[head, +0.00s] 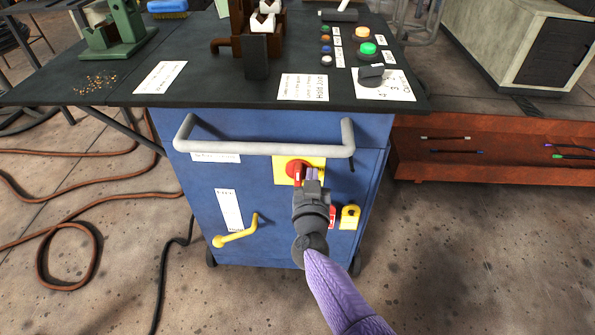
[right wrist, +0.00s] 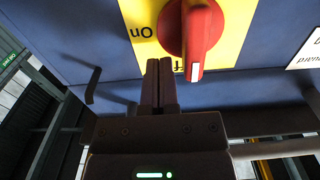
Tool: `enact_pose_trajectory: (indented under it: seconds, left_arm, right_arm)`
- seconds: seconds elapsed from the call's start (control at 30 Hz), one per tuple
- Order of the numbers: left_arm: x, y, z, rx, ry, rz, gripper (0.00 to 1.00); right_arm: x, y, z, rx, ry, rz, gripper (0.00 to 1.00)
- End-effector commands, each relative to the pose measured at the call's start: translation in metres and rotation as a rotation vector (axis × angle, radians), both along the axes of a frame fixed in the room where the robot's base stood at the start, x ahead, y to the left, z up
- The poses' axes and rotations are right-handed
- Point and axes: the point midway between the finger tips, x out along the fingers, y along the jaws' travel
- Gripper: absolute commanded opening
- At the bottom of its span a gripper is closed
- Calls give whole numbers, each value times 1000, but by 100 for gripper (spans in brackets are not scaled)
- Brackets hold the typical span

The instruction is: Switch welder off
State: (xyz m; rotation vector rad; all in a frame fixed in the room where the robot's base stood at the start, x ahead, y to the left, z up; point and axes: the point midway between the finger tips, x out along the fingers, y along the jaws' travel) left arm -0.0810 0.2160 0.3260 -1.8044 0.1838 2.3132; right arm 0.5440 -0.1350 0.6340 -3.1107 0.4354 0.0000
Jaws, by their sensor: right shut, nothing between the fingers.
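The welder is a blue cabinet (head: 270,200) with a grey bar handle across its front. A red rotary switch (head: 293,168) sits on a yellow plate (head: 283,178) below the bar. In the right wrist view the red switch (right wrist: 203,35) has a white mark at its lower end, close to partly hidden letters. An inverted "On" stands on the plate to its left. My right gripper (head: 312,174) is shut and empty, its fingertips close beside the switch; I cannot tell whether they touch it. It covers part of the plate. My left gripper is not in view.
The grey bar handle (head: 265,150) juts out just above the switch. Buttons and a dark knob (head: 371,75) are on the black top. Brown hoses (head: 75,240) lie on the floor at left.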

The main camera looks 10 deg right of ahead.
Motion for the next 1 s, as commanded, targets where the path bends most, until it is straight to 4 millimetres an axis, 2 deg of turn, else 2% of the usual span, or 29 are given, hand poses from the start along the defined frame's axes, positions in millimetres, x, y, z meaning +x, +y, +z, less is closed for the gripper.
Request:
enact_pose_trajectory:
  seconds: [0.47,0.57,0.8,1.0]
  left_arm:
    - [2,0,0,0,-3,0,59]
    - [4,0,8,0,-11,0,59]
    - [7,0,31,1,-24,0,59]
    - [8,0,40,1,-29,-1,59]
  right_arm:
    - [-1,0,0,-1,1,-1,0]
    - [-11,3,3,0,0,0,0]
    - [-51,14,5,-1,0,0,0]
    - [-75,21,2,0,0,-1,0]
